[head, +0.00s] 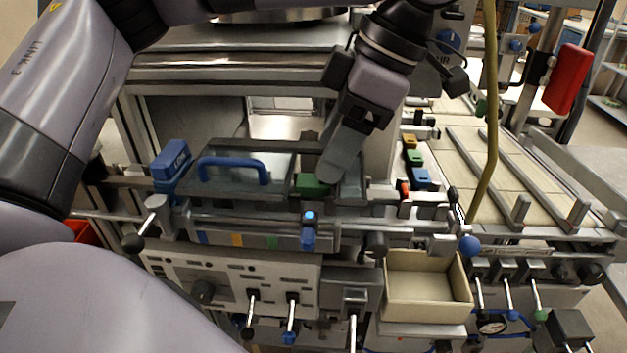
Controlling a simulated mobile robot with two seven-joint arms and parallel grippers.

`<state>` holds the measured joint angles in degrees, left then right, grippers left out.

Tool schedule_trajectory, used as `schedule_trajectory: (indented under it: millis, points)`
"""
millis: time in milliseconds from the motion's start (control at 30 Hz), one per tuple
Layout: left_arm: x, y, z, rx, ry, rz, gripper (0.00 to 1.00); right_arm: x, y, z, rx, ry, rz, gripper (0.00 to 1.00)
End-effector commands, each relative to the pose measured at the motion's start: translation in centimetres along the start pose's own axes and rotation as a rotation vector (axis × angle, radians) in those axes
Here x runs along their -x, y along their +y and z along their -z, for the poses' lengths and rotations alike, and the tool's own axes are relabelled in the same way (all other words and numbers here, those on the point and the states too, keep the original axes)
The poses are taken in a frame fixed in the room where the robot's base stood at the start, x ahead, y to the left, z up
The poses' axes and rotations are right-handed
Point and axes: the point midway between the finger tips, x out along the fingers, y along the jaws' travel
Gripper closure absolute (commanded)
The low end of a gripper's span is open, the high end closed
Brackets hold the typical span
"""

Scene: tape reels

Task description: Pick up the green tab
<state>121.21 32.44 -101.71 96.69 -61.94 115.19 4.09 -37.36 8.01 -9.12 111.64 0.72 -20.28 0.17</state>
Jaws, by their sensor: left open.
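The green tab (309,185) is a small dark green block at the front right of the grey machine top, right of the blue handle. My left gripper (334,170) reaches down from the upper right, with its grey fingertip close beside the right end of the tab. The gripper is open. Only one finger shows clearly, and I cannot tell whether it touches the tab. My right gripper does not show.
A blue handle (232,165) arches over the plate left of the tab. A blue block (170,161) stands farther left. A metal rail with a blue-topped knob (309,228) runs in front. An empty beige bin (427,309) sits lower right. A yellow hose (489,130) hangs at right.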

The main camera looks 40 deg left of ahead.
Motion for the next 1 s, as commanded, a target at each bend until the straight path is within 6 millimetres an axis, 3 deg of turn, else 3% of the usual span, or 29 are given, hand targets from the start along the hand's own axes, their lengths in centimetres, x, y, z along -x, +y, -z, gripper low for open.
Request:
schedule_trajectory:
  millis: [233,567,633,767,1000]
  points:
    - [-3.7,0.0,0.4,-0.002,0.0,0.003,0.38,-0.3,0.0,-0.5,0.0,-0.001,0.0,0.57]
    - [-4.3,0.1,0.5,0.0,-0.002,0.0,0.38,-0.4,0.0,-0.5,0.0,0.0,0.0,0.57]
    - [-4.3,0.0,0.4,0.0,-0.002,0.0,0.55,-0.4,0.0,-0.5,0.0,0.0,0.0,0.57]
    - [-4.3,0.0,0.4,0.0,-0.002,0.0,0.97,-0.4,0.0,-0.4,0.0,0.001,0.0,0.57]
    - [-4.3,0.0,0.4,0.0,-0.002,0.0,1.0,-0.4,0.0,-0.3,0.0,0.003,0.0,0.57]
